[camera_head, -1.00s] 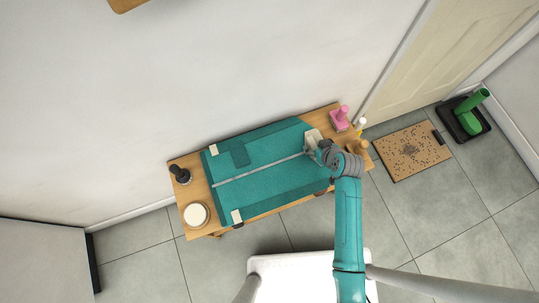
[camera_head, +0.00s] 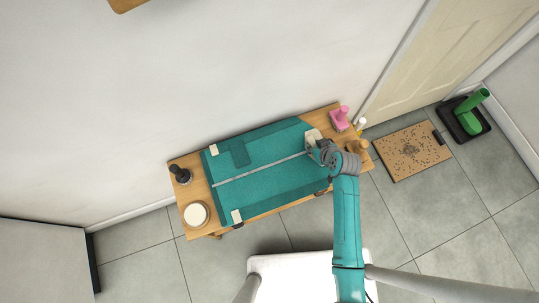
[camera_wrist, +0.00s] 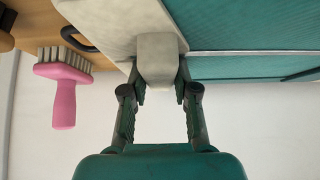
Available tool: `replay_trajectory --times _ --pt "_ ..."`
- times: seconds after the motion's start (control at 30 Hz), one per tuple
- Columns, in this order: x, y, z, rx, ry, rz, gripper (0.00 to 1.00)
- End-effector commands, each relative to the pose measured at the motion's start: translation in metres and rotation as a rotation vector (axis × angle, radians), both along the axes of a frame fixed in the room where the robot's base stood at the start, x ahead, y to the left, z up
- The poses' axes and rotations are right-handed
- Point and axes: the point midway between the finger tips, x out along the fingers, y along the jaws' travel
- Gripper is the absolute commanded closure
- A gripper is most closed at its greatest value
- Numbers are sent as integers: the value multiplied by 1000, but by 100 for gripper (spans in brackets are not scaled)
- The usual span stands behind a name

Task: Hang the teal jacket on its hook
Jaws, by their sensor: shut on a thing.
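The teal jacket (camera_head: 265,175) lies flat on a wooden bench against the wall, with a pale strip down its middle and cream tabs at its lower corners. Its cream collar end (camera_head: 313,137) points right. My gripper (camera_head: 316,148) is at that collar end. In the wrist view my gripper (camera_wrist: 158,88) is shut on a cream block (camera_wrist: 157,60) at the collar, with a finger on each side. The teal cloth (camera_wrist: 250,68) shows beyond it. I cannot make out the jacket's hook in these views.
The wooden bench (camera_head: 200,188) also holds a dark bottle (camera_head: 181,175), a round white-topped tin (camera_head: 196,214) and a pink brush (camera_head: 340,118); the pink brush also shows in the wrist view (camera_wrist: 64,92). A speckled mat (camera_head: 411,151) and a black tray with a green item (camera_head: 469,118) lie on the floor at right.

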Motion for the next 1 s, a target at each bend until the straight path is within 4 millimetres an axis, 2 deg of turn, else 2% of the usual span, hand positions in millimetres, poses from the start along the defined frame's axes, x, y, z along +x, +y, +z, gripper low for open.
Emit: replay_trajectory --times 1.0 --pt "0 0 12 0 -1 0 100"
